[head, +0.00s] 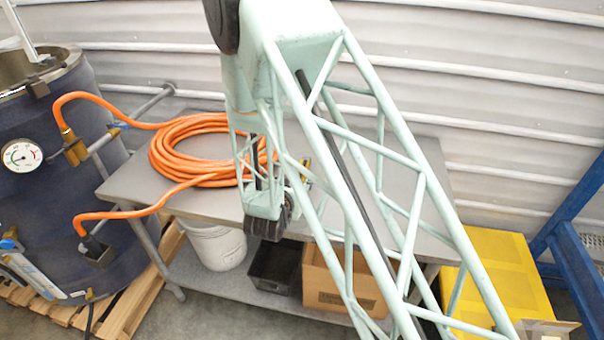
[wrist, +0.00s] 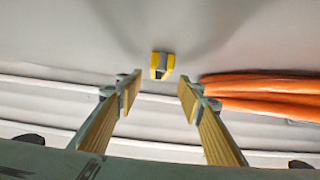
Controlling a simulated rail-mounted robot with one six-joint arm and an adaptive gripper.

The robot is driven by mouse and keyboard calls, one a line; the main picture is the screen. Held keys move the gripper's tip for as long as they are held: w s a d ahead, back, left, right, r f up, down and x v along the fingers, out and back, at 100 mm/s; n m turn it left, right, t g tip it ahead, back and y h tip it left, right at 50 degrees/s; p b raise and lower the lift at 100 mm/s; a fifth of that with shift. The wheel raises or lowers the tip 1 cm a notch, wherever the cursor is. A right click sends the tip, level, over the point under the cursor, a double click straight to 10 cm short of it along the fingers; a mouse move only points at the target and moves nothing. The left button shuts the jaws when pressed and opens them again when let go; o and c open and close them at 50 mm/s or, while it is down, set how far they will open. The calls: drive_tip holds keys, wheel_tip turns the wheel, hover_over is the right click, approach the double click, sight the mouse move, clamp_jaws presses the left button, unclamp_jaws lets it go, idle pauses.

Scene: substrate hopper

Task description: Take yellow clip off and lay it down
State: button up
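The yellow clip (wrist: 162,65) shows in the wrist view as two yellow sides with a grey and dark middle. It appears to sit on the plain grey surface, apart from the orange hose (wrist: 255,92). My gripper (wrist: 160,90) is open. Its two yellow-padded fingers are wide apart, with nothing between them, and the clip shows beyond the tips, roughly centred. In the head view my arm's lattice covers much of the gripper area. A small yellow patch shows there through the lattice, but I cannot tell whether it is the clip or a finger pad.
The coiled orange hose (head: 170,150) lies on the grey table (head: 130,185) and runs to the dark drum (head: 60,220) with a gauge at left. A bucket (head: 216,247), a black bin (head: 274,266) and a cardboard box (head: 335,285) stand underneath. A corrugated wall closes the back.

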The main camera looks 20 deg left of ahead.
drive_tip(key=shift+w, duration=0.1)
idle(0.3)
drive_tip(key=shift+x, duration=2.6)
drive_tip(key=c, duration=1)
drive_tip(key=shift+r, duration=0.15)
drive_tip(key=shift+r, duration=1.5)
drive_tip(key=shift+s+d+r, duration=0.15)
drive_tip(key=shift+s, duration=0.15)
drive_tip(key=s+d, duration=0.2)
drive_tip(key=s, duration=0.2)
drive_tip(key=s+d+r, duration=0.1)
drive_tip(key=s, duration=0.4)
drive_tip(key=s+d, duration=0.2)
drive_tip(key=s, duration=0.3)
drive_tip(key=shift+s+d+r, duration=0.2)
drive_tip(key=shift+d, duration=0.1)
